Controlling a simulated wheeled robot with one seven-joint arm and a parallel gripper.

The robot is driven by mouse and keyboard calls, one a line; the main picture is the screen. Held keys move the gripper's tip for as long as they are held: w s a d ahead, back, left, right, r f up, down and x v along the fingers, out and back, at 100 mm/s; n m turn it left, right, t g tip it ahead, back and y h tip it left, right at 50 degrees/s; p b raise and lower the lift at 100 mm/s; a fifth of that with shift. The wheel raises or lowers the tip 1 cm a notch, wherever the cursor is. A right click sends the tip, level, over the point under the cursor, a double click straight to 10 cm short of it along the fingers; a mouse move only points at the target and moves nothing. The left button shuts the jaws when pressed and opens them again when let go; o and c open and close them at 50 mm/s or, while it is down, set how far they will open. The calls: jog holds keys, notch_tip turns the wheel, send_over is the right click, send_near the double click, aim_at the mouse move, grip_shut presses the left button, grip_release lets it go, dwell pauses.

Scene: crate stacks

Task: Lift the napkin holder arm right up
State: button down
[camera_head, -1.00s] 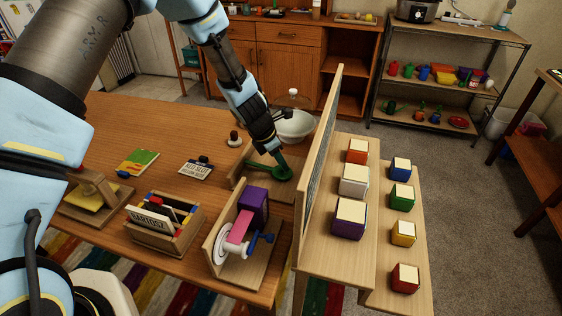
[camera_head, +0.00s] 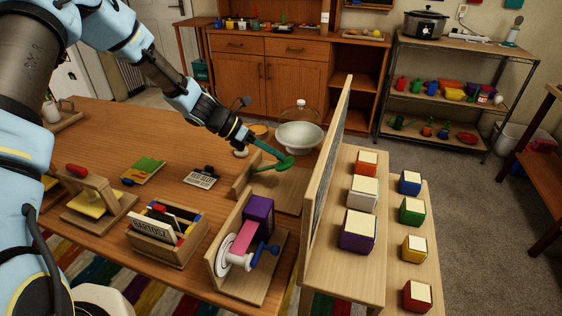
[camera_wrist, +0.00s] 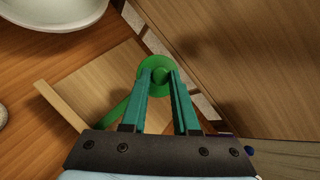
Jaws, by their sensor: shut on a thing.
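A wooden holder (camera_head: 284,199) with a flat base and a low side wall stands on the table, left of an upright panel. Its green arm (camera_head: 262,168) ends in a round green disc and slants up to the right, with the disc above the base. My gripper (camera_head: 282,160) comes from the upper left, its teal fingers shut on the disc end of the green arm. In the wrist view, the green disc (camera_wrist: 155,63) sits at the fingertips, and the green arm (camera_wrist: 118,118) runs to the lower left, partly behind a finger.
A white bowl (camera_head: 300,137) stands just behind my gripper. The upright panel (camera_head: 325,165) stands close on the right. A crank toy (camera_head: 243,250), a card box (camera_head: 167,232) and a stand with yellow sheets (camera_head: 97,204) are in front and left.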

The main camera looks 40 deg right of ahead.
jog(key=w+g+h, duration=0.1)
jog(key=w+a+r+g+h, duration=0.1)
jog(key=w+a+n+g+b, duration=0.1)
jog(key=w, duration=0.1)
jog(key=shift+a+r+h, duration=0.25)
jog(key=shift+r+h, duration=0.15)
jog(key=w+a+n+g+h+b, duration=0.2)
jog(key=w+a+g+h+b, duration=0.2)
jog(key=w+g+h+b, duration=0.1)
jog(key=shift+w+a+f+h+b, duration=0.2)
jog(key=shift+w+h+b, duration=0.3)
jog(key=shift+w+b, duration=0.55)
jog(key=shift+s, duration=0.2)
jog(key=c, duration=0.7)
grip_release()
